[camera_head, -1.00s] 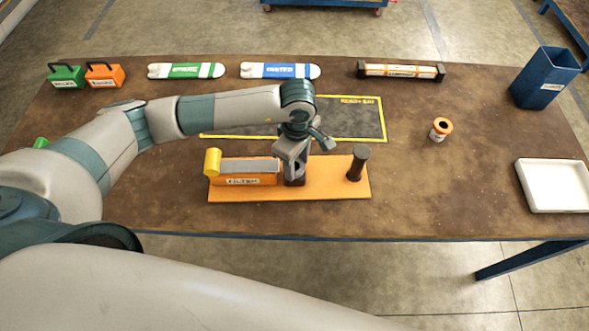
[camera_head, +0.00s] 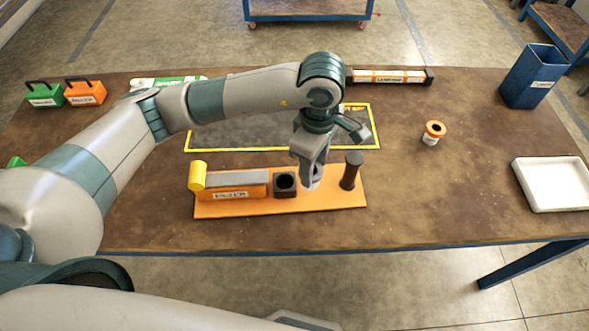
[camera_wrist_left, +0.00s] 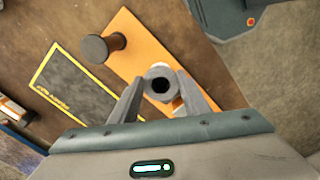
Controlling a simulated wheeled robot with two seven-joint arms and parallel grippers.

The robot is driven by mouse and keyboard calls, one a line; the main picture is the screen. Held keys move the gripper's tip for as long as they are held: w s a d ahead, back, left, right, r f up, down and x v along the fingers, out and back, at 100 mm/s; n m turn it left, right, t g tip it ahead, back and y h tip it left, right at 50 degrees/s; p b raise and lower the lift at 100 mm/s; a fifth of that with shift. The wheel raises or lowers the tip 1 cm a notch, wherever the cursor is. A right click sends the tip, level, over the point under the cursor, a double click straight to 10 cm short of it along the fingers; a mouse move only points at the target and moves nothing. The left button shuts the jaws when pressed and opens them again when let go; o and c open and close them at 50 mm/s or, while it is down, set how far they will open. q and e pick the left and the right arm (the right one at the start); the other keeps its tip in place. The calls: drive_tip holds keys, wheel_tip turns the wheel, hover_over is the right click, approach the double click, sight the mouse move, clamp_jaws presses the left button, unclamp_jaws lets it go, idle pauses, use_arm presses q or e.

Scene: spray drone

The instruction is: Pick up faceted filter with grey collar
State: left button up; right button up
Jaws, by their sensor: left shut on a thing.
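My left gripper (camera_head: 311,182) is shut on the faceted filter (camera_head: 317,178), a small pale piece mostly hidden by the fingers in the head view. The socket's round opening is visible. My right gripper is out of view.
The stand carries an orange labelled block (camera_head: 238,192) and a yellow cylinder (camera_head: 197,175). Behind lies a yellow-edged dark mat (camera_head: 240,134). An orange-topped spool (camera_head: 433,133), white tray (camera_head: 551,184) and blue bin (camera_head: 532,77) are right. The table between stand and tray is clear.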

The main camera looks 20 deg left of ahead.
use_arm(q)
drive_tip(key=shift+s+d+r+b, duration=0.2)
drive_tip(key=shift+d+r, duration=0.25)
drive_tip(key=shift+d, duration=0.3)
drive_tip(key=shift+s+d+r+b, duration=0.15)
drive_tip(key=shift+d+r+b, duration=0.1)
drive_tip(key=shift+d+r, duration=0.4)
drive_tip(key=shift+s+d+r+b, duration=0.2)
drive_tip(key=shift+d+r, duration=0.1)
drive_tip(key=shift+d, duration=0.55)
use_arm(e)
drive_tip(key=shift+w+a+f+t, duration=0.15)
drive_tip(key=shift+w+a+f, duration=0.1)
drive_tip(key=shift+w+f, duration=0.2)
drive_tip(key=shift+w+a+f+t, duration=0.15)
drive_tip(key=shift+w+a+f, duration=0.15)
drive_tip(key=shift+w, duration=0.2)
use_arm(q)
drive_tip(key=shift+a, duration=0.15)
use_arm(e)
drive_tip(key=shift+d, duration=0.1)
